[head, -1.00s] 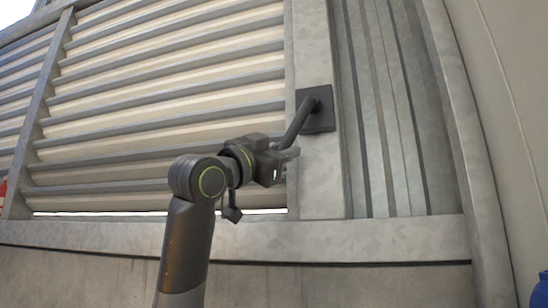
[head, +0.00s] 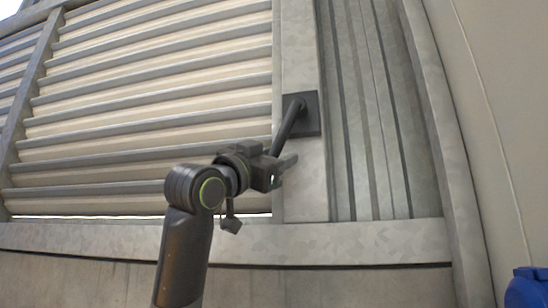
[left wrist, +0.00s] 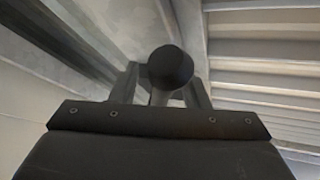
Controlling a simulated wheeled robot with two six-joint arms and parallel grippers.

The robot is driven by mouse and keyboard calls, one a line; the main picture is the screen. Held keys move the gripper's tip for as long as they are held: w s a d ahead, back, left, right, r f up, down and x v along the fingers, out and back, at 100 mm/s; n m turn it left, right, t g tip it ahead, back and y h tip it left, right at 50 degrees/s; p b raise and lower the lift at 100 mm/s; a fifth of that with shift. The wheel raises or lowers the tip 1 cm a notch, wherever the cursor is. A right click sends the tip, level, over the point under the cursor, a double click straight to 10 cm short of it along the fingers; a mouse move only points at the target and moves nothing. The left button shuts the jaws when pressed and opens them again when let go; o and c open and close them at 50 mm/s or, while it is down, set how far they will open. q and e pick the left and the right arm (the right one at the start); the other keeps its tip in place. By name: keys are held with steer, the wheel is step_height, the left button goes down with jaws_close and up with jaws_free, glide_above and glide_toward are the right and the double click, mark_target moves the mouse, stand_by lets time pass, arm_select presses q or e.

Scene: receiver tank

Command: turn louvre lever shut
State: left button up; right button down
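The louvre lever (head: 287,124) is a dark bar on a dark square plate (head: 312,112), fixed to the metal post right of the louvre slats (head: 150,120). It slants down and left from its pivot, more down than sideways. My left gripper (head: 281,169) is at the lever's lower end, with its fingers on either side of the bar. In the left wrist view, the lever's round dark end (left wrist: 170,67) fills the space between the fingertips (left wrist: 163,88), and they look closed on it. The exact contact is partly hidden. My right gripper is not in view.
A galvanised ledge (head: 360,243) runs below the louvre and post. Ribbed metal panels (head: 375,120) and a pale wall (head: 500,130) stand to the right. A blue object (head: 527,288) is at the lower right corner. The space before the post is otherwise clear.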

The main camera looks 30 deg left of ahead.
arm_select(q)
steer(key=shift+s, duration=0.1)
steer(key=shift+s+a+f, duration=0.1)
steer(key=shift+s+a, duration=0.05)
steer(key=b+v, duration=0.3)
steer(key=v, duration=0.8)
steer(key=shift+s+b, duration=0.2)
steer(key=shift+b, duration=0.1)
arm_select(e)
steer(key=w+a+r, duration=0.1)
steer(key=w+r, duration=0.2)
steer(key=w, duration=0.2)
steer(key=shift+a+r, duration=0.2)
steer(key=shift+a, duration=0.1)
arm_select(q)
steer(key=shift+f, duration=0.1)
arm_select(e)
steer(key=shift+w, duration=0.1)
